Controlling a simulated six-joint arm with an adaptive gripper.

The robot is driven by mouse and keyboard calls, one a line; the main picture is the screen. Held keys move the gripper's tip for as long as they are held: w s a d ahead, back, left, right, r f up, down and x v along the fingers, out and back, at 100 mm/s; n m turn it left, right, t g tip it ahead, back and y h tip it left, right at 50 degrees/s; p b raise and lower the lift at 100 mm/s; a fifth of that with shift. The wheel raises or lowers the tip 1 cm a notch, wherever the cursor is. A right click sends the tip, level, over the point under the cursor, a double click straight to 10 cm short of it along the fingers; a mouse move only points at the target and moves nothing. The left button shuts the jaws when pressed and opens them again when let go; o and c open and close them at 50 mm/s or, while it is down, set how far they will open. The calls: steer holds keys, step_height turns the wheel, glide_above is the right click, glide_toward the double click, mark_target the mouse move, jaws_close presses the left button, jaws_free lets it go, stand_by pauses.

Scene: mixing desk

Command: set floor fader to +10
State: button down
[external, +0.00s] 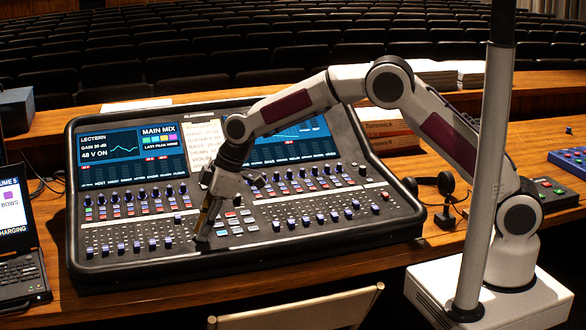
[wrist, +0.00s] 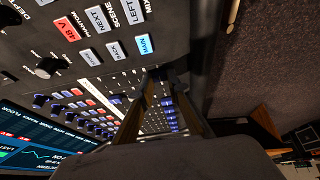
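The mixing desk (external: 95,215) fills the left and middle of the external view, with rows of small faders across its sloping lower panel. The left fader bank (external: 137,246) and right fader bank (external: 318,217) stand either side of a central button block. No held object shows; tip contact is unclear.
Lit buttons (wrist: 98,55), including red and blue ones, lie close to the fingertips. The desk's screens (external: 125,150) rise behind. A laptop (external: 18,245) stands at left, a headset (external: 440,195) at right, and a chair back (external: 300,312) in front.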

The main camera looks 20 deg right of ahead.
steer(key=shift+w+r, duration=0.2)
steer(key=shift+w, duration=1.55)
steer(key=shift+w+r, duration=0.2)
steer(key=shift+w, duration=1.5)
steer(key=shift+w+r, duration=0.2)
steer(key=shift+w, duration=1.55)
steer(key=c, duration=1.9)
jaws_free()
steer(key=shift+r, duration=0.15)
steer(key=shift+v, duration=1.25)
steer(key=shift+d+r, duration=0.1)
steer(key=shift+d, duration=0.25)
steer(key=shift+s+d, duration=0.5)
steer(key=shift+d, duration=1.35)
steer(key=shift+s+d, duration=0.5)
steer(key=shift+d, duration=1.35)
steer(key=shift+s+d, duration=0.45)
steer(key=shift+d, duration=1.45)
